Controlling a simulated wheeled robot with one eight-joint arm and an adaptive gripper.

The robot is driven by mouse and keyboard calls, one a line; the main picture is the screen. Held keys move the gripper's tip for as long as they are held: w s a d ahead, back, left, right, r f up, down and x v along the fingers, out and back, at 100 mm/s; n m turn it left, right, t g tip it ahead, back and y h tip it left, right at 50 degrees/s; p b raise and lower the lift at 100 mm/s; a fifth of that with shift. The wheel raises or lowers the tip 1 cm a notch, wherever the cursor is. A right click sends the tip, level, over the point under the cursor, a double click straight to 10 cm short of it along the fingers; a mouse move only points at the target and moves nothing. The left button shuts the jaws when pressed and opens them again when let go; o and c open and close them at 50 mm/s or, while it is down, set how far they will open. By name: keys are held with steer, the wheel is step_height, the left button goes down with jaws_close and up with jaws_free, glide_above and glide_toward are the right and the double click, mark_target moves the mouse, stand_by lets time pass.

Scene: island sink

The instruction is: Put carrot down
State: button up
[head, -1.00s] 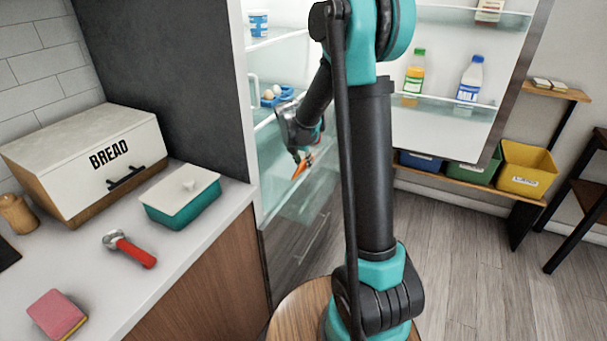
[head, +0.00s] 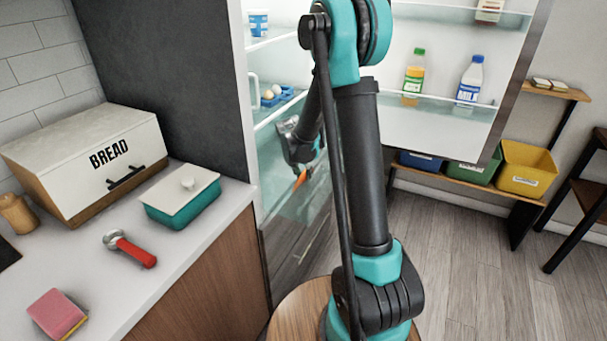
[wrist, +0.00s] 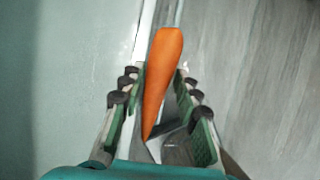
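The orange carrot (wrist: 164,70) is between the two fingers of my gripper (wrist: 158,72) in the wrist view. Its thick end points away from the palm and its thin tip points toward it. The right finger appears to meet the carrot, while a narrow gap shows at the left finger. In the head view the carrot (head: 300,180) hangs tilted below my gripper (head: 300,168), in front of the lower part of the open fridge (head: 262,110). I cannot see it resting on a surface.
The counter (head: 190,230) at left holds a bread box (head: 85,160), a lidded teal dish (head: 182,200), a red-handled tool (head: 132,250) and a pink sponge (head: 57,315). The fridge door (head: 435,125) at right bears bottles. Coloured bins (head: 525,170) stand beyond it.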

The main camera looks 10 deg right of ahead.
steer(key=shift+o, duration=1.1)
steer(key=shift+r, duration=0.1)
steer(key=v, duration=1.2)
steer(key=shift+c, duration=0.4)
